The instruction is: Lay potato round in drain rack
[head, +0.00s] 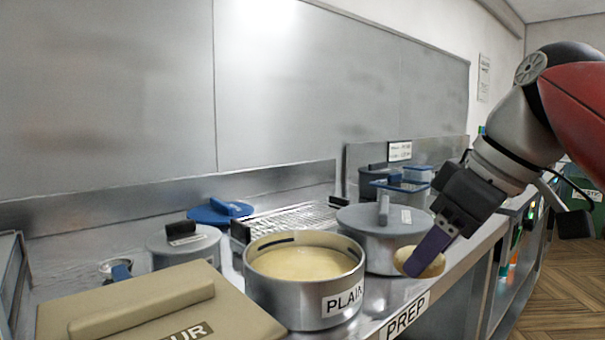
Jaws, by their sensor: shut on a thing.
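My gripper (425,256) is at the right of the head view, its purple-grey fingers shut on a pale yellow potato round (432,265). It holds the round over the counter's front edge, just right of the lidded pot. Part of the round is hidden behind a finger. The drain rack (292,219), a silver wire grid, lies on the counter behind the open pot. The pots in front hide some of the rack.
An open pot (345,302) labelled PLAIN holds pale yellow contents. A lidded grey pot (375,253) stands between gripper and rack. A beige-lidded box (240,314), a smaller lidded pot (160,251) and a blue lid (205,215) are left. Blue-lidded containers (417,173) stand behind.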

